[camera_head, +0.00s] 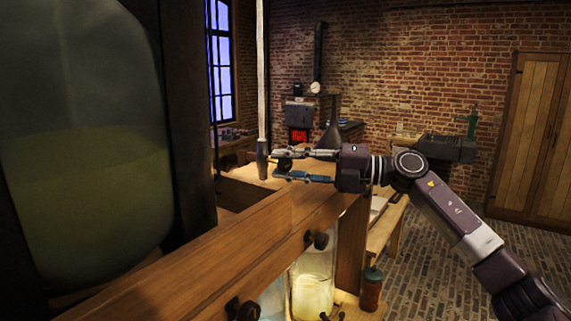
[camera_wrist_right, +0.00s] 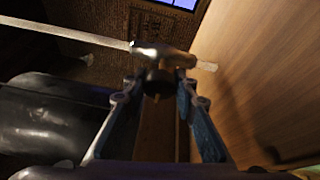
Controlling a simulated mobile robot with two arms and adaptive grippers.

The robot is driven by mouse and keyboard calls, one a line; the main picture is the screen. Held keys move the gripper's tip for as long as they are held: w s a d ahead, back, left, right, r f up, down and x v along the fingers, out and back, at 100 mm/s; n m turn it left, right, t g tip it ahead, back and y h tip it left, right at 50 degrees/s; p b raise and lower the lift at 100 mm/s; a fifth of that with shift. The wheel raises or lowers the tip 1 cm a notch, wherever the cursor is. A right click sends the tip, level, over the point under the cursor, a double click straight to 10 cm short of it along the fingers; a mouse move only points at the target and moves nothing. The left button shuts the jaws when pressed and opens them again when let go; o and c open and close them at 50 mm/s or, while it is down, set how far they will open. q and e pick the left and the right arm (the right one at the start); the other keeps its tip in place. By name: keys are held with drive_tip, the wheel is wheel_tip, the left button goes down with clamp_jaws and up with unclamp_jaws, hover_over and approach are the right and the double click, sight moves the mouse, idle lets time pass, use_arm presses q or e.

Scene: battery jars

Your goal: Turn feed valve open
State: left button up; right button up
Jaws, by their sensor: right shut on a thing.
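The feed valve has a dark upright body (camera_head: 263,159) at the lower end of a pale vertical tube, with a small dark round knob (camera_head: 284,164) on its right side. My right gripper (camera_head: 279,165) reaches in from the right, with its two fingers above and below the knob. In the right wrist view the metallic valve body (camera_wrist_right: 163,54) lies just beyond the fingertips. The dark knob (camera_wrist_right: 158,82) sits between the fingers of the right gripper (camera_wrist_right: 157,88), which is shut on it. The valve's exact turn angle is hard to read. My left gripper is not in view.
A wooden beam (camera_head: 200,240) runs below the valve and carries other dark knobs (camera_head: 317,240). A large glass jar (camera_head: 85,150) of yellowish liquid fills the left. A smaller glowing jar (camera_head: 313,283) and a reddish canister (camera_head: 371,288) stand below. A stove is behind.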

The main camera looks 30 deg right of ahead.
sight(290, 166)
drive_tip(key=shift+f, duration=0.15)
drive_tip(key=o, duration=1.1)
drive_tip(key=shift+o, duration=0.3)
drive_tip(key=shift+v, duration=6.05)
